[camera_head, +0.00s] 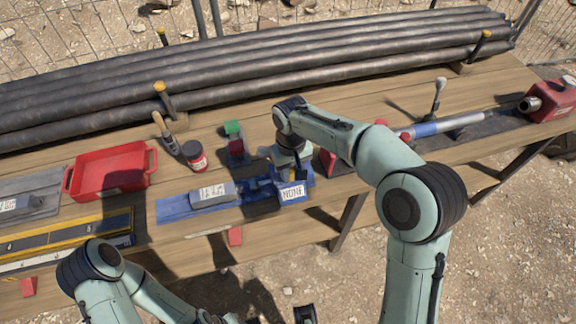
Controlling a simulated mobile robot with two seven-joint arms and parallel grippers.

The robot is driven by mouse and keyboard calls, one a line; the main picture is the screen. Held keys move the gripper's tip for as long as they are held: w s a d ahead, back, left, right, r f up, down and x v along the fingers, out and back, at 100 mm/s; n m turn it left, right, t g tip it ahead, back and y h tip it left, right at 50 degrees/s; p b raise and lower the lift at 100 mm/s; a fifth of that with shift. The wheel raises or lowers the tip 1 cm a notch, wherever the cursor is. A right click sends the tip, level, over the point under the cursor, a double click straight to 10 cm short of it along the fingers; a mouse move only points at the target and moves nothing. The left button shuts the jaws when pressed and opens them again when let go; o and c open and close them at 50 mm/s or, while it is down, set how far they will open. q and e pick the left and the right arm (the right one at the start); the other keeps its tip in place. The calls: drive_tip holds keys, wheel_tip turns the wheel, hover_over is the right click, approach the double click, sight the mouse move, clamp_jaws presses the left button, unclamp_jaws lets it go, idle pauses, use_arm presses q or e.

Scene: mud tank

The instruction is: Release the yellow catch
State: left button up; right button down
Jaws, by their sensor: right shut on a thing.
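My right gripper (290,166) points down over a blue clamp-like device (262,187) on the wooden bench. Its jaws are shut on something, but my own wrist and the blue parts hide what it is. I cannot make out a yellow catch there. A white label reading "HONE" or similar is on the front blue block (292,193). A grey block (213,193) with a label lies on the blue base to the left. My left arm is low at the left; its hand is mostly cut off at the bottom edge, so its jaws cannot be judged.
Black pipes (250,75) lie along the back of the bench. A red tray (110,168), a dark jar (194,155) and a brush (165,132) stand left. A blue-banded tool (440,126) and a red container (553,99) are right. The front edge is close.

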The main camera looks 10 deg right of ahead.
sight(291, 173)
drive_tip(key=shift+s, duration=0.45)
drive_tip(key=c, duration=0.9)
unclamp_jaws()
drive_tip(key=shift+r, duration=0.4)
wheel_tip(291, 173, up, 13)
drive_tip(key=shift+f+p, duration=0.2)
drive_tip(key=shift+p, duration=1.05)
